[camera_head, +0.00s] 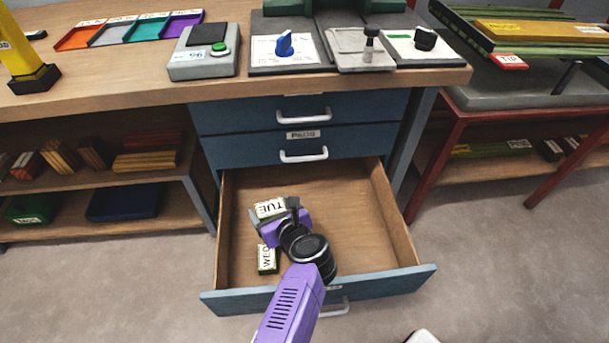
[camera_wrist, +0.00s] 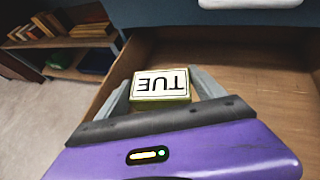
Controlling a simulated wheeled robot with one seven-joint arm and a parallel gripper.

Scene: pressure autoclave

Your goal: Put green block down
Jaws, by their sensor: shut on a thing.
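The green block is the one with a white top face lettered TUE (camera_head: 270,208) and thin green sides. It also shows in the wrist view (camera_wrist: 160,85), upside down, between the two grey fingers. My gripper (camera_head: 268,213) is shut on it, inside the open drawer (camera_head: 345,215). I cannot tell whether the block touches the drawer floor. A second block lettered WED (camera_head: 267,258) lies in the drawer, nearer the front and on the left, apart from the TUE block.
The drawer's right half is bare. Closed blue drawers (camera_head: 303,135) lie above it, under the workbench (camera_head: 120,90). The drawer's left wall (camera_wrist: 105,90) is close to my gripper. A shelf with wooden blocks (camera_head: 145,160) stands at left, and a red-framed table (camera_head: 455,120) at right.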

